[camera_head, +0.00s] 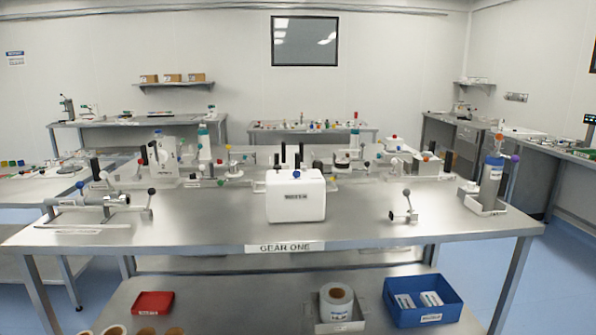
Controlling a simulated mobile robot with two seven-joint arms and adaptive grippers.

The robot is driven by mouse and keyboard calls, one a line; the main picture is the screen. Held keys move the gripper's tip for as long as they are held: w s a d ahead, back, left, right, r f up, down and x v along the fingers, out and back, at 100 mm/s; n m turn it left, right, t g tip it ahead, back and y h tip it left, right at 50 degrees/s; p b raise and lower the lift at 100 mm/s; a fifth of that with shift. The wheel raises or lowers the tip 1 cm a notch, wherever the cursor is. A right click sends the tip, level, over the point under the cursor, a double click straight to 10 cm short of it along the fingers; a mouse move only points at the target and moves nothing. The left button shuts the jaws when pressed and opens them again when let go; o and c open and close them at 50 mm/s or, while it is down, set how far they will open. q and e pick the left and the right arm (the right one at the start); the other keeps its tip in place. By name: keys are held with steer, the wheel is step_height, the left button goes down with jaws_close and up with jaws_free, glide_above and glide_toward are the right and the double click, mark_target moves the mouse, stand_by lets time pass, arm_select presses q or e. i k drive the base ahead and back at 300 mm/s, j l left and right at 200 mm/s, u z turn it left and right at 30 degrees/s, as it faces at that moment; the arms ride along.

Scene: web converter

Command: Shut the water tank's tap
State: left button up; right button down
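A white box-like unit (296,202) with a dark label stands at the front middle of the steel table; its label is too small to read. I cannot tell for sure which of these is the water tank. A small metal fitting with dark ball-ended levers (404,211) lies apart at the front right; whether it is a tap is unclear. Neither gripper shows in this view.
The steel table (200,232) bears the label GEAR ONE (285,247). A metal clamp-like device (103,203) sits at its left. Lab devices crowd its back edge. A red tray (152,303) and a blue bin (423,303) are on the lower shelf. The front tabletop is mostly clear.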

mark_target(296, 174)
steer(key=i+u, duration=0.2)
steer(key=i, duration=0.7)
steer(key=i+u, duration=0.25)
steer(key=i, duration=0.7)
